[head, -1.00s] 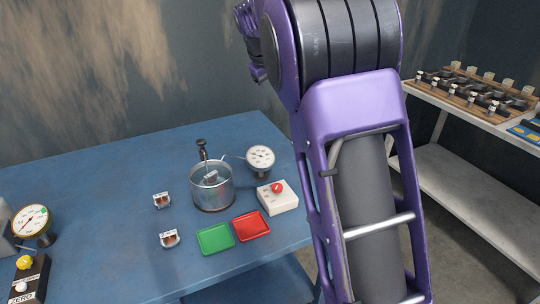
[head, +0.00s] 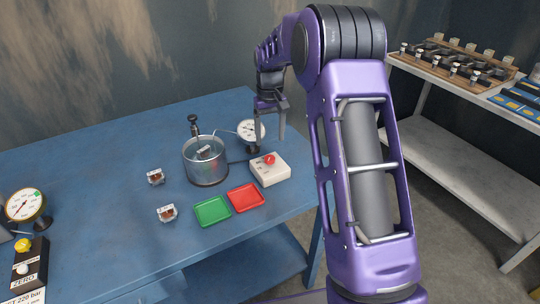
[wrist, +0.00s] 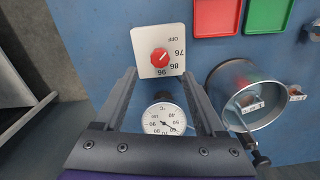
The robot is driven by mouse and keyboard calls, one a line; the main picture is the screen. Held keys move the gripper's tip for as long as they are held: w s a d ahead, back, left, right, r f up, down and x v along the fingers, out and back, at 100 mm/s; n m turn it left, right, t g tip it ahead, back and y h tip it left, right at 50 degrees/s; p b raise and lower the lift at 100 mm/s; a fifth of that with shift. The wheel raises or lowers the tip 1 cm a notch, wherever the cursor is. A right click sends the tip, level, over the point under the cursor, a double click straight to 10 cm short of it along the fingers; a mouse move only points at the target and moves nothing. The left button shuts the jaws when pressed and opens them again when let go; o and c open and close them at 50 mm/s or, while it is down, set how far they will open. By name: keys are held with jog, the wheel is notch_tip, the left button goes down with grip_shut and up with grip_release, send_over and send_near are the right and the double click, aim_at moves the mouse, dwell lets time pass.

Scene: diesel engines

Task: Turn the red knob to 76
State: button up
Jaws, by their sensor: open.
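The red knob (head: 269,159) sits on a white control box (head: 270,174) at the right end of the blue table. In the wrist view the knob (wrist: 159,57) shows upside-down marks OFF, 76, 86 and 96 around it. Its light pointer line is small; it seems to slant toward the side between OFF and 76. My gripper (head: 270,135) is open and empty, pointing down above the dial thermometer and box. In the wrist view its fingers (wrist: 159,75) are spread either side of the box's lower edge, apart from the knob.
The dial thermometer (wrist: 164,120) shows between my fingers. A metal pot (head: 205,165) stands left of the box. Red (head: 246,197) and green (head: 212,211) trays lie in front. Two small parts (head: 156,177) lie further left. A shelf (head: 450,90) stands right.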

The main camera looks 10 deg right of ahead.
aim_at(270, 158)
notch_tip(270, 158, down, 8)
jog(key=shift+r, duration=0.25)
grip_shut()
dwell(0.4)
